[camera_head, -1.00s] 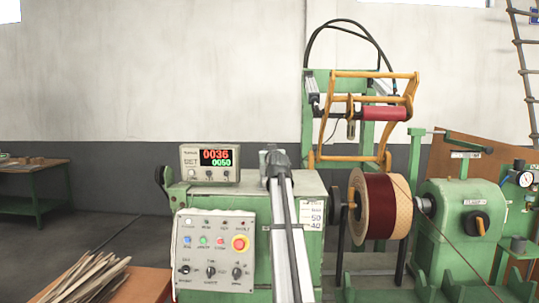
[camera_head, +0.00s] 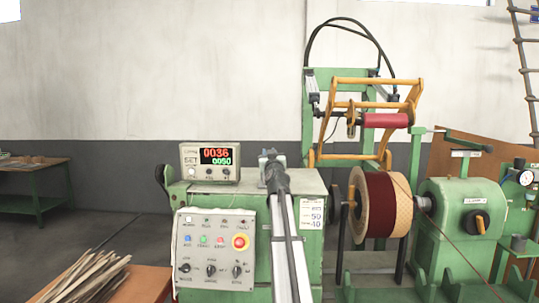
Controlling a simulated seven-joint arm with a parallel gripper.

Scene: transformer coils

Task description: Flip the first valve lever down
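My arm reaches up from the bottom centre over the green cabinet. My gripper (camera_head: 271,156) is at its far end, small and grey above a black wrist. Its fingers are too small to tell whether they are open or shut. No valve lever shows clearly enough to pick out. A round pressure gauge (camera_head: 525,178) stands on green fittings at the right edge, well to the right of my gripper. A black knob with an orange handle (camera_head: 481,223) is on the green gearbox (camera_head: 452,200). My gripper is apart from both.
A control panel (camera_head: 213,250) with buttons and a red stop button hangs on the cabinet front. A counter (camera_head: 210,162) reads 0036 over 0050. A wound coil (camera_head: 382,205) sits right of the cabinet, below a yellow frame (camera_head: 345,82) with a red roller (camera_head: 386,120).

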